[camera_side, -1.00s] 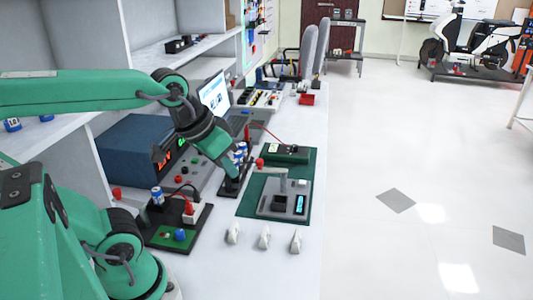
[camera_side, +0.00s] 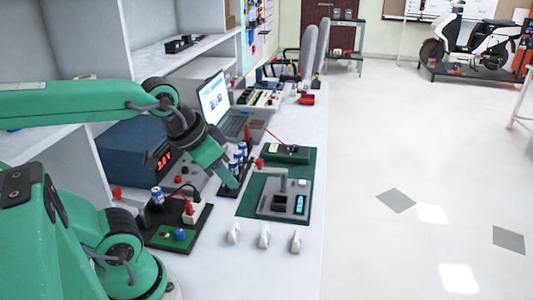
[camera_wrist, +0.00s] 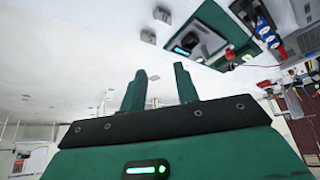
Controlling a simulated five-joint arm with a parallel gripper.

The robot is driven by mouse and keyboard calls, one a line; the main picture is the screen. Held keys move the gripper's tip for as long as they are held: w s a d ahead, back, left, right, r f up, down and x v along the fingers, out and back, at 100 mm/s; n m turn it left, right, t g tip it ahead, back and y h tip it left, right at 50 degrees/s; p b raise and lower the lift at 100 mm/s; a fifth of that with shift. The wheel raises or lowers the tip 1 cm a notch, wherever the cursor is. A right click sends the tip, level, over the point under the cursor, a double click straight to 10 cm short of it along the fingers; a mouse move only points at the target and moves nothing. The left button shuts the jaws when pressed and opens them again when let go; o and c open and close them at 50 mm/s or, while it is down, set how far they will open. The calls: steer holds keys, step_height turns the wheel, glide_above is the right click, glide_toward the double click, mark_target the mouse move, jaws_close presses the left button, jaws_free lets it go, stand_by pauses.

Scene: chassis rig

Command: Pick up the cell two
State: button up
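Several blue-and-white cells (camera_side: 240,152) stand upright in a black holder (camera_side: 229,192) in the side view, just behind my gripper (camera_side: 231,186). My gripper partly hides them and the holder. I cannot read which one is cell two. The cells also show at the upper right of the wrist view (camera_wrist: 263,27), off to the right of my fingers. My gripper's two green fingers (camera_wrist: 160,74) stand apart in the wrist view, with nothing between them. Another blue-and-white cell (camera_side: 157,196) stands on a black board to the left.
A green mat (camera_side: 247,206) with a grey fixture (camera_side: 268,210) lies right of the holder. A blue power supply (camera_side: 130,148) and a laptop (camera_side: 214,98) stand behind. A black board (camera_side: 155,232) sits left.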

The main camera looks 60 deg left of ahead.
steer(key=o, duration=0.4)
steer(key=g, duration=0.6)
glide_above(233, 161)
steer(key=f, duration=1.2)
steer(key=shift+d+f, duration=0.15)
steer(key=shift+d, duration=0.1)
steer(key=shift+a+f, duration=0.2)
steer(key=shift+a, duration=0.05)
steer(key=shift+f, duration=1.3)
